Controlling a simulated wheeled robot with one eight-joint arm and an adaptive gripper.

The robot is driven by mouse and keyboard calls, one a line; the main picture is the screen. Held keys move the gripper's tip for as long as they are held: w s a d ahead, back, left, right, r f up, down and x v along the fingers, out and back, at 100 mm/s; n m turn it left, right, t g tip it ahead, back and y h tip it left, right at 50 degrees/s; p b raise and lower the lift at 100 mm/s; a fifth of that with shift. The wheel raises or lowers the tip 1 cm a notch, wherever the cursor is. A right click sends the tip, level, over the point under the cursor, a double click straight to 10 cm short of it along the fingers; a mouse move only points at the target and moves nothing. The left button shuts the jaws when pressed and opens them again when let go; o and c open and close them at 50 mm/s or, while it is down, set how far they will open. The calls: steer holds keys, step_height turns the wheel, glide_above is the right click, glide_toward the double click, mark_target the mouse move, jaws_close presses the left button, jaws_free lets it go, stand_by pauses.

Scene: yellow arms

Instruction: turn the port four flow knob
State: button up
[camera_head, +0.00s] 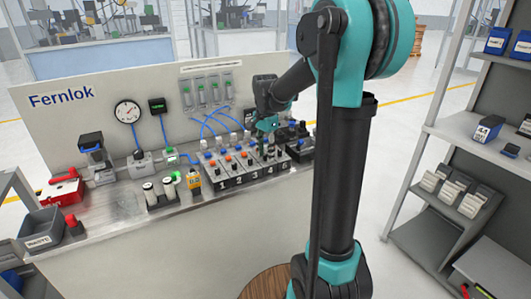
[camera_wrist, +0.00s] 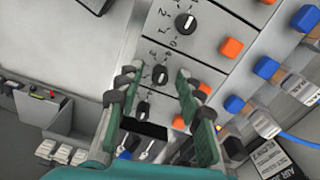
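The flow panel (camera_head: 238,176) stands on the bench with numbered ports, orange buttons and black knobs. My gripper (camera_head: 266,150) is over its right part, near the numeral 4, and hides some of the knobs. In the wrist view my gripper (camera_wrist: 157,80) is open, with one green-and-black finger on each side of a black knob (camera_wrist: 160,75). Neither finger visibly touches this knob. Its port number is not readable there. Another black knob (camera_wrist: 143,107) lies below it between the fingers, and a third knob (camera_wrist: 185,22) is above, outside them.
Orange buttons (camera_wrist: 231,47) and blue fittings (camera_wrist: 266,67) line the panel beside the knobs. Blue hoses (camera_head: 213,122) run behind it. A shelf rack (camera_head: 440,135) is at the right.

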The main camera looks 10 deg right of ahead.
steer(key=shift+c, duration=0.2)
jaws_close()
steer(key=shift+n, duration=0.4)
steer(key=n, duration=0.3)
steer(key=shift+n, duration=0.3)
steer(key=n, duration=0.4)
steer(key=shift+n, duration=0.3)
steer(key=n, duration=0.8)
steer(key=shift+n, duration=0.3)
